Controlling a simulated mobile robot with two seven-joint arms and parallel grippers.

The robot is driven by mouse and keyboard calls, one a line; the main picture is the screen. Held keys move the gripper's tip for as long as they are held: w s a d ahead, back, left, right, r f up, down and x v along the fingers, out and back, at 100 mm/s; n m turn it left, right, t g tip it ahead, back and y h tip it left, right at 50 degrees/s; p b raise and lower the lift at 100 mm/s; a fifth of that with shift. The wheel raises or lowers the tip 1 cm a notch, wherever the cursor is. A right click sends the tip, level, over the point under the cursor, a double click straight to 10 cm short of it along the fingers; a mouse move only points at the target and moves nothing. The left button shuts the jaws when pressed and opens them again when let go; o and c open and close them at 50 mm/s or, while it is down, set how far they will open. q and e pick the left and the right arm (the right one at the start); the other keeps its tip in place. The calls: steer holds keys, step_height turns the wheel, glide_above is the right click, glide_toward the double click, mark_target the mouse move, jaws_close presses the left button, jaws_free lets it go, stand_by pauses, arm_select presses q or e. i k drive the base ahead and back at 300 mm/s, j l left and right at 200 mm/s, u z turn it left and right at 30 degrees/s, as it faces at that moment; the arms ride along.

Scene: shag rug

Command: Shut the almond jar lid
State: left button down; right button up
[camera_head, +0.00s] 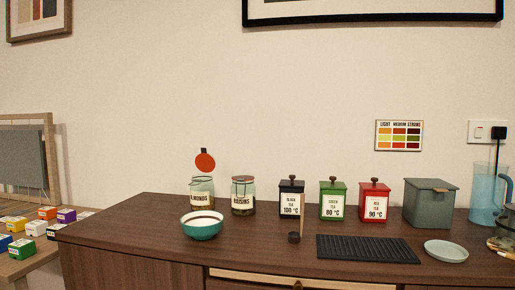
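The almond jar (202,187) is a glass jar with a label reading "ALMONDS", partly cut off, on the left part of the dark wooden cabinet top. Its round red-brown lid (205,161) stands upright above the jar's rim, so the jar is open. A teal bowl (202,231) stands in front of the jar and hides part of its lower side. The raisins jar (243,197) stands to its right with its lid down. Neither of my grippers is in view.
Black, green and red tea tins (333,201) stand right of the jars. A wooden-handled scoop (294,238), a black ribbed mat (367,249), a pale green plate (446,251), a grey-green box (429,206) and a blue pitcher (485,193) fill the right side. Small colored boxes (36,228) lie on the left table.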

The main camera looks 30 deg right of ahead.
mark_target(204, 162)
steer(key=i+j+z, duration=0.5)
steer(key=j+z, duration=0.25)
